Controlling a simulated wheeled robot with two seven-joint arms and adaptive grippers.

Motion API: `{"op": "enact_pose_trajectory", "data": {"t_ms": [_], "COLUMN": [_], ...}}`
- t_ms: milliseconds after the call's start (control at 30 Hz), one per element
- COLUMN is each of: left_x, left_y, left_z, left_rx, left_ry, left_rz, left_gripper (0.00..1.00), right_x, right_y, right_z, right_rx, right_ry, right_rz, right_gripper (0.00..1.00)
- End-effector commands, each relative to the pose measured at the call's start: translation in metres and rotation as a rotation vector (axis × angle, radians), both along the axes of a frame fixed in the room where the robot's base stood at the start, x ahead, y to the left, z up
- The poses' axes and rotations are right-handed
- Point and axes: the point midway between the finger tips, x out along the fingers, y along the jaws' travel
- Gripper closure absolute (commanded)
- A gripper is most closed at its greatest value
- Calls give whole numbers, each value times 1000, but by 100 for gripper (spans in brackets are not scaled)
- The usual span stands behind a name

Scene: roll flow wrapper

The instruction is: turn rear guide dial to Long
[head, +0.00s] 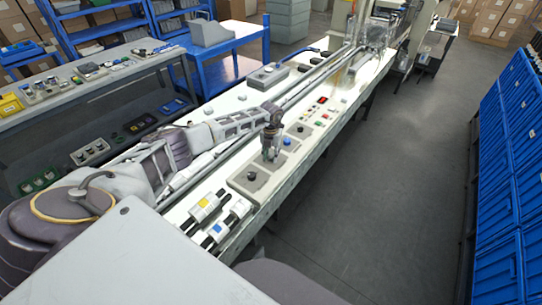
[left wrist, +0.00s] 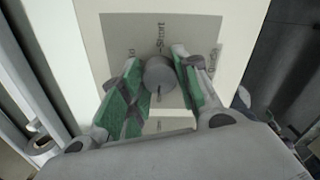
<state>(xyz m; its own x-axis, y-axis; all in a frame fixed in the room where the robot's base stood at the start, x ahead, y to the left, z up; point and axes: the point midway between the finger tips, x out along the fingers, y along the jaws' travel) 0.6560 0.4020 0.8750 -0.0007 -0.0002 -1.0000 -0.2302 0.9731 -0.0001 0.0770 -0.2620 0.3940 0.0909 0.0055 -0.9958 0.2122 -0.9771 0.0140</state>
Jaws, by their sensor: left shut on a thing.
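The rear guide dial is a round grey knob (left wrist: 160,76) on a grey label plate (left wrist: 130,30), seen in the left wrist view. My left gripper (left wrist: 163,84) has its green-padded fingers on either side of the knob and is shut on it. The word "Short" stands above the knob. Labels to the left and right are partly hidden by the fingers and cannot be fully read. In the head view my left gripper (head: 270,153) points down over a grey control box (head: 243,187), hiding the dial there. My right gripper is not in view.
A second black knob (head: 251,176) sits on the same box, close to the gripper. Buttons and a red display (head: 322,100) lie further along the white machine bed. White-and-black cylinders (head: 206,205) lie nearer me. The floor (head: 400,180) to the right is clear.

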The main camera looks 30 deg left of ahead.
Motion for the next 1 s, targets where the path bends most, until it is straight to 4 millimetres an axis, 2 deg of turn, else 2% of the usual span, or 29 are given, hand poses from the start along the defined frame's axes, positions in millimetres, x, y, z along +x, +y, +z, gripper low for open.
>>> {"op": "enact_pose_trajectory", "data": {"t_ms": [1000], "left_x": [1], "left_y": [1], "left_z": [-1], "left_rx": [1], "left_ry": [-3], "left_rz": [-782], "left_gripper": [92], "right_x": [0], "right_y": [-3], "right_z": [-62], "right_rx": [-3], "right_ry": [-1], "right_rz": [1], "right_gripper": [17]}}
